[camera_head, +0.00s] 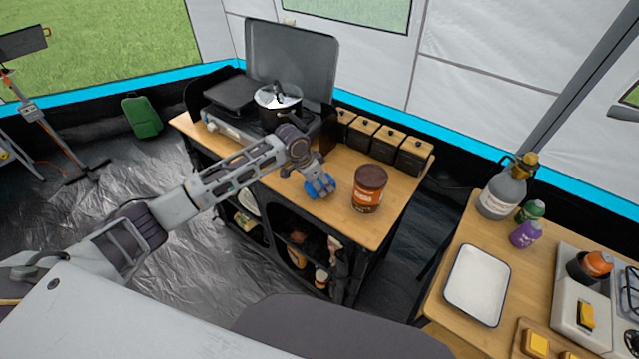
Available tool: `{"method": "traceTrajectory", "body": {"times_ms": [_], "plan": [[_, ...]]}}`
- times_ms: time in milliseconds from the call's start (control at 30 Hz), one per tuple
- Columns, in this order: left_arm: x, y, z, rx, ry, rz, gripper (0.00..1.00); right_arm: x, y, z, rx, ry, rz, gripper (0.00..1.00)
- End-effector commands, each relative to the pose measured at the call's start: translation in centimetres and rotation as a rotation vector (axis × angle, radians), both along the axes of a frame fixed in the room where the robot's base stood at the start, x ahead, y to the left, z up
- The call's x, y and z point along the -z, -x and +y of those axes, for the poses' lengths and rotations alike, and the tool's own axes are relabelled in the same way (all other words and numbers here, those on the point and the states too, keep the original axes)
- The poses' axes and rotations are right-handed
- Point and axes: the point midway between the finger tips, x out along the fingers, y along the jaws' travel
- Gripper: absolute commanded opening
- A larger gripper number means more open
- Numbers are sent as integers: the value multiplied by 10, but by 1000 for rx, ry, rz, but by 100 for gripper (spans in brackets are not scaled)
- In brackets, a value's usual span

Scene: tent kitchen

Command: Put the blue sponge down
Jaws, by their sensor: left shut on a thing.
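The blue sponge (320,187) is at the tip of my left gripper (316,178), near the front edge of the wooden counter (338,225). My left arm reaches in from the left, and its gripper is shut on the sponge. The fingers partly hide the sponge. I cannot tell whether the sponge touches the counter top. My right gripper is not in the view.
A brown tub (369,188) stands just right of the sponge. A pot (279,103) sits on the stove behind. Another table at right holds a white tray (477,284) and bottles.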

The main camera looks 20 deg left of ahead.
Motion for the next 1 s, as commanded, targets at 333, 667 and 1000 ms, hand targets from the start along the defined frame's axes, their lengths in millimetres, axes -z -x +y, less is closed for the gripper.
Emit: {"method": "traceTrajectory", "body": {"times_ms": [333,667,1000], "plan": [[7,0,0,1,0,-2,35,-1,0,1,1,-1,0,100],[9,0,0,0,1,-1,68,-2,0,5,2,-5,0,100],[9,0,0,0,1,-1,76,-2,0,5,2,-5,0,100]]}}
